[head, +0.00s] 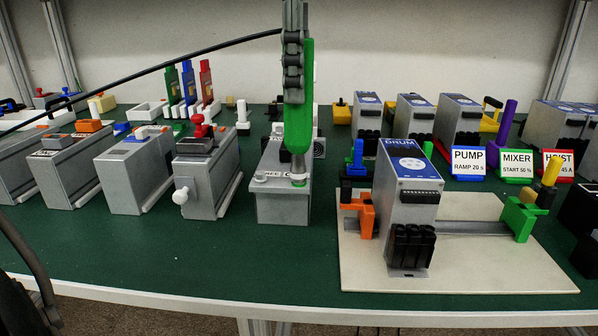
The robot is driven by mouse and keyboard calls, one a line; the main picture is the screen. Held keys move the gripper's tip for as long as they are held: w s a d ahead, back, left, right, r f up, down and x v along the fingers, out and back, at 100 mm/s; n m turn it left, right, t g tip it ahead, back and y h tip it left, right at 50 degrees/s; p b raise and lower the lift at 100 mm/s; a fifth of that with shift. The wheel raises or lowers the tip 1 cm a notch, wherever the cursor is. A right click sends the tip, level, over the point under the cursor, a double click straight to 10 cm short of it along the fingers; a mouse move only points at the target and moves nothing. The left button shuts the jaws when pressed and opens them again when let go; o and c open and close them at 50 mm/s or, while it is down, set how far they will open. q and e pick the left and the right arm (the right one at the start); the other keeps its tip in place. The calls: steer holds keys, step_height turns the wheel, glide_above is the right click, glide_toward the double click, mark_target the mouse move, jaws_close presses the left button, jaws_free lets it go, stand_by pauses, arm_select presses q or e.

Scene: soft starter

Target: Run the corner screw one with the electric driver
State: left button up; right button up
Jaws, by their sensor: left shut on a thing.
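My left gripper (292,75) is shut on the green electric driver (301,120), which it holds upright, nose down. The driver's nose meets the top of a grey box (283,209) near its front right corner; a small pale collar shows there. The nose hides corner screw one, so I cannot tell whether the bit is seated in it. A black cord (150,70) runs from the left edge up towards the top of the driver. My right gripper is out of view.
Several grey boxes (210,170) stand left of the driver. To the right, a blue-topped starter unit (408,210) stands on a cream board (365,278) with an orange clamp (361,213) and a green clamp (520,218). PUMP (468,162) and MIXER (516,165) cards stand behind. Green mat is free in front.

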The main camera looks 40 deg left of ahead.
arm_select(q)
steer(key=shift+r+p, duration=1.2)
steer(key=shift+r, duration=1)
